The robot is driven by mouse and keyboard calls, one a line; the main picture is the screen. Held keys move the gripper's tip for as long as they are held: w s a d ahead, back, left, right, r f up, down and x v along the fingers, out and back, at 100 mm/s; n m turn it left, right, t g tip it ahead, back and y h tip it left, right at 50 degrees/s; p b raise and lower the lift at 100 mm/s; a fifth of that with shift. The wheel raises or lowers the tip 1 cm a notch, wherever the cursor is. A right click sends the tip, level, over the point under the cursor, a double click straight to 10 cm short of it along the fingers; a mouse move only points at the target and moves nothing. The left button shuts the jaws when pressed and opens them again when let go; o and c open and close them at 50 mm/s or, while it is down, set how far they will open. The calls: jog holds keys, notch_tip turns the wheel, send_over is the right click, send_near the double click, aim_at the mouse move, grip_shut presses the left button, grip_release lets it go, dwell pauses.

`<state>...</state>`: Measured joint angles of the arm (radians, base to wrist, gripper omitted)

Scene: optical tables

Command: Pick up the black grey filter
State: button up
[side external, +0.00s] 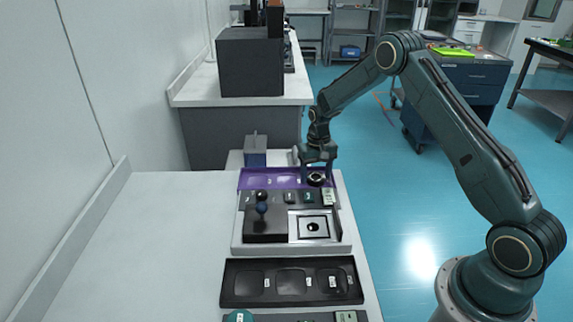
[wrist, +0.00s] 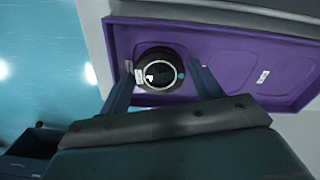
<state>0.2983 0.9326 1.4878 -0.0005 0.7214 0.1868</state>
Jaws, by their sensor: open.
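The black grey filter is most likely the round black piece with a grey ring (wrist: 160,74) in the wrist view. It lies at one end of a purple tray (wrist: 225,50). In the side external view the filter (side external: 316,179) sits at the right end of the purple tray (side external: 262,180). My gripper (side external: 318,172) is above that end of the tray. In the wrist view the fingers of my gripper (wrist: 158,85) are apart, one on each side of the filter. I cannot tell whether they touch it.
A device with a black block (side external: 266,226) and a blue-topped knob stands in front of the purple tray. A black tray (side external: 290,283) with several recesses lies nearer. A grey box (side external: 255,152) stands behind. The white table's left part (side external: 170,240) is clear.

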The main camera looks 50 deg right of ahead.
aim_at(316, 176)
jog(key=c, duration=0.8)
jog(key=shift+o, duration=0.2)
jog(key=shift+r, duration=0.2)
notch_tip(316, 176, up, 20)
jog(key=shift+f, duration=0.15)
dwell(0.6)
